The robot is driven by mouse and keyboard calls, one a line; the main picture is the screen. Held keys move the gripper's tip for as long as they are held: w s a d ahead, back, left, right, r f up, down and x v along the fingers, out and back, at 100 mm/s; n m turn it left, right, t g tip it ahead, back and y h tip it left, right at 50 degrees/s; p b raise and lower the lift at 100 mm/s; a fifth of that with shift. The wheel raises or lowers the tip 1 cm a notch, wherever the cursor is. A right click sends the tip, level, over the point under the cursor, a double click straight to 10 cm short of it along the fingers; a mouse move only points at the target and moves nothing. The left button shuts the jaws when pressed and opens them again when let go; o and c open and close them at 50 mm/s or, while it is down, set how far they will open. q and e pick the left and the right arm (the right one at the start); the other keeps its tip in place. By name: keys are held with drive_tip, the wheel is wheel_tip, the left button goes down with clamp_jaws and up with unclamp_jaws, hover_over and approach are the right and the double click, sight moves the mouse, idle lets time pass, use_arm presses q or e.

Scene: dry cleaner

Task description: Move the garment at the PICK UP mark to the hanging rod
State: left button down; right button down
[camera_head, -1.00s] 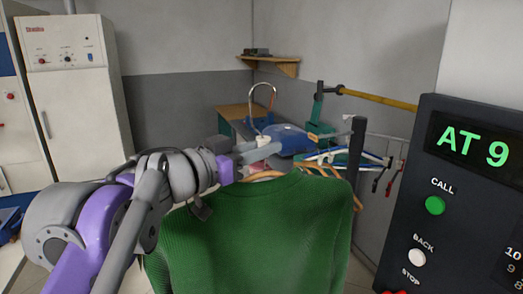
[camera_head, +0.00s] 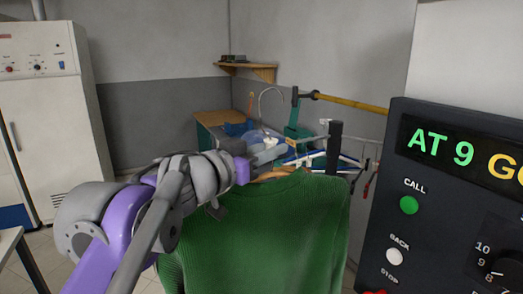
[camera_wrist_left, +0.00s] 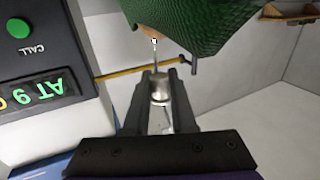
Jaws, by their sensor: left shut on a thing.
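A green knitted garment (camera_head: 262,235) hangs from a wooden hanger (camera_head: 275,174) in front of me. It also shows at the top of the left wrist view (camera_wrist_left: 195,25). My left gripper (camera_head: 272,152) is shut on the hanger at the top of the garment. In the left wrist view its two fingers (camera_wrist_left: 160,88) close around a metal piece of the hanger. A yellow rod (camera_head: 350,103) extends from the wall area beyond the garment, to the right; it also shows in the left wrist view (camera_wrist_left: 125,68). My right gripper is not in view.
A dark control panel (camera_head: 455,200) with lit "AT 9" stands close on the right. Several hangers (camera_head: 345,165) and a dark post (camera_head: 335,142) are just behind the garment. A white cabinet (camera_head: 50,110) stands left, a wooden shelf (camera_head: 247,70) on the back wall.

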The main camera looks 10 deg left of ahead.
use_arm(q)
drive_tip(key=shift+w+d+p, duration=0.1)
drive_tip(key=shift+w+d, duration=0.35)
drive_tip(key=shift+d, duration=0.3)
drive_tip(key=shift+w+d+p, duration=0.1)
drive_tip(key=shift+w+d, duration=0.4)
drive_tip(key=shift+d, duration=0.3)
drive_tip(key=shift+w+d+p, duration=0.1)
drive_tip(key=shift+w+d, duration=0.35)
drive_tip(key=shift+d, duration=0.3)
drive_tip(key=shift+w+d+p, duration=0.35)
drive_tip(key=shift+w+d, duration=0.45)
drive_tip(key=shift+d, duration=0.35)
drive_tip(key=shift+w+d+p, duration=0.35)
drive_tip(key=shift+w+d, duration=0.45)
drive_tip(key=shift+d, duration=0.35)
drive_tip(key=shift+w+d+p, duration=0.3)
drive_tip(key=shift+w+d, duration=0.15)
drive_tip(key=shift+d, duration=0.25)
drive_tip(key=shift+w+d+p, duration=0.35)
drive_tip(key=shift+w+d, duration=0.1)
drive_tip(key=shift+d, duration=0.25)
drive_tip(key=shift+w+d+p, duration=0.3)
drive_tip(key=shift+w+d, duration=0.15)
drive_tip(key=shift+d, duration=0.25)
drive_tip(key=shift+a, duration=0.1)
drive_tip(key=shift+w+d, duration=0.1)
drive_tip(key=shift+d, duration=0.1)
drive_tip(key=shift+w+d, duration=0.2)
drive_tip(key=shift+d, duration=0.15)
